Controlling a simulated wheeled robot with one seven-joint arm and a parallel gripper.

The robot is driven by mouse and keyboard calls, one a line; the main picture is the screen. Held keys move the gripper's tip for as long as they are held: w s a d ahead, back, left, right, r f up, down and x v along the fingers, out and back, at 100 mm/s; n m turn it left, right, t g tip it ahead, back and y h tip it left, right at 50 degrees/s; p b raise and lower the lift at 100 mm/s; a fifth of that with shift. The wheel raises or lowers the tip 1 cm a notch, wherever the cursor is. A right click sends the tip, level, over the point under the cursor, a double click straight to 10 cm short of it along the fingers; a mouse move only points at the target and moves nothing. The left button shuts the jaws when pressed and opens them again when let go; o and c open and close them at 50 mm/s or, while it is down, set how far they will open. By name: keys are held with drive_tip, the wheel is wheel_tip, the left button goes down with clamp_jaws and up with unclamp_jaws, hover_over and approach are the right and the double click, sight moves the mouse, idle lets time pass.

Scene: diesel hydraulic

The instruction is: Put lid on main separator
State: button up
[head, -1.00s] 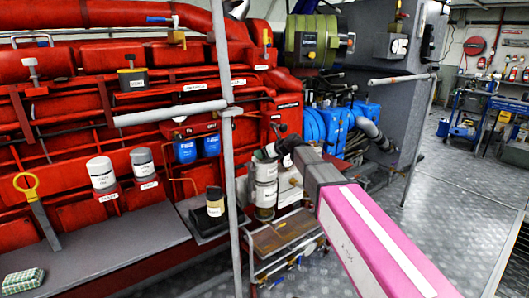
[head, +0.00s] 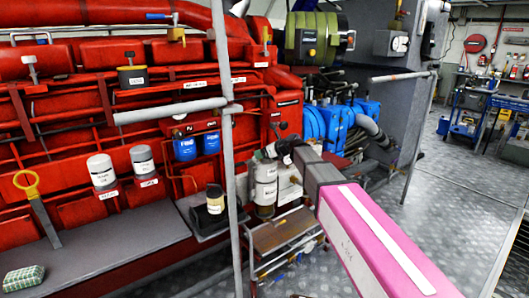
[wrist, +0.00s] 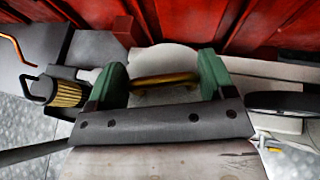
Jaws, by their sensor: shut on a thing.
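The main separator (head: 265,190) appears to be the pale upright canister with dark label text in the middle of the head view. My gripper (head: 272,153) is at its top, partly hidden by my arm. In the wrist view my gripper's green fingers (wrist: 162,72) stand either side of a brass handle (wrist: 164,81) and are shut on it. The handle sits on a pale rounded lid (wrist: 168,60). I cannot tell whether the lid rests on the separator or is a little above it.
A cart (head: 285,230) stands just below the separator. A grey vertical pole (head: 229,165) rises close to its left. The red engine (head: 100,140) fills the left, with a black-based filter (head: 215,200) on its ledge.

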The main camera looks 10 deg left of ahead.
drive_tip(key=shift+f, duration=0.65)
idle(0.3)
drive_tip(key=o, duration=1.4)
drive_tip(key=v, duration=1.1)
drive_tip(key=s+d+f+n+g+h, duration=0.1)
drive_tip(key=s+d+f+n+h, duration=0.25)
drive_tip(key=d+f+n, duration=0.45)
drive_tip(key=s+d+f+n+g+h, duration=0.1)
drive_tip(key=s+d+f+n+h, duration=0.3)
drive_tip(key=d+f, duration=0.7)
drive_tip(key=s+d+f+n+g+h, duration=0.1)
drive_tip(key=s+d+f+n+h, duration=0.1)
drive_tip(key=s+d+f+n, duration=0.3)
drive_tip(key=s+d+f+n+g+h, duration=0.2)
drive_tip(key=s+d+f+n, duration=0.3)
drive_tip(key=s+d, duration=0.3)
drive_tip(key=d+n, duration=0.1)
drive_tip(key=d, duration=0.2)
drive_tip(key=shift+d+g, duration=0.3)
